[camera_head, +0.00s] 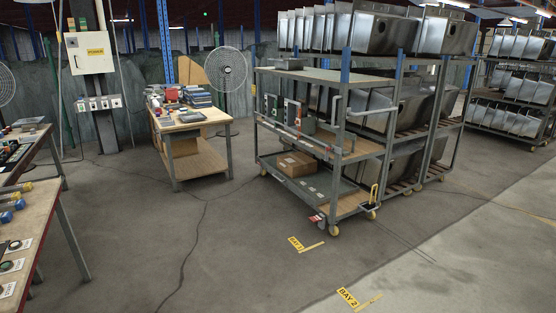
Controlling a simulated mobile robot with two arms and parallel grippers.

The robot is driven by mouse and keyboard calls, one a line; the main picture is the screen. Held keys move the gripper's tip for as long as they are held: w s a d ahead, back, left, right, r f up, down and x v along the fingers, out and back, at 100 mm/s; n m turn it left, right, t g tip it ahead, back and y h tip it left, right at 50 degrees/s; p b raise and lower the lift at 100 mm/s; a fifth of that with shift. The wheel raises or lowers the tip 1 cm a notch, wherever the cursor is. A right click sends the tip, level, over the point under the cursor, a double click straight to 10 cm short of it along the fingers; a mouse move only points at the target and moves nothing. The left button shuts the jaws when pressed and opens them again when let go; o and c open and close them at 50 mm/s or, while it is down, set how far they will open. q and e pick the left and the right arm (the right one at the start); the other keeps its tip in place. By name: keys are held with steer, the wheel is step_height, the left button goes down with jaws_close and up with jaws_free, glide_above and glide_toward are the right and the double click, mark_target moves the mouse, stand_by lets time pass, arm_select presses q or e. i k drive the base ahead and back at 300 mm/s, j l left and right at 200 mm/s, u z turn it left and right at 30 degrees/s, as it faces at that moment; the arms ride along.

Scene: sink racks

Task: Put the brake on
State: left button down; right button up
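A grey three-level cart (345,206) stands in the middle of the camera_head view on yellow-hubbed casters. A small red and white part (316,218), perhaps a brake pedal or tag, is low by its front caster (333,230). The brake's position cannot be told at this size. A cardboard box (296,163) lies on the lower shelf. Neither of my grippers is in view.
Racks of steel sinks (385,35) stand close behind the cart. A wooden workbench (205,120) is left of it, and tables (38,215) line the left edge. Floor labels BAY 1 (296,243) and BAY 2 (348,297) lie in front.

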mark_target(315, 218)
steer(key=i, duration=1.2)
steer(key=i+j+z, duration=0.1)
steer(key=i, duration=1.1)
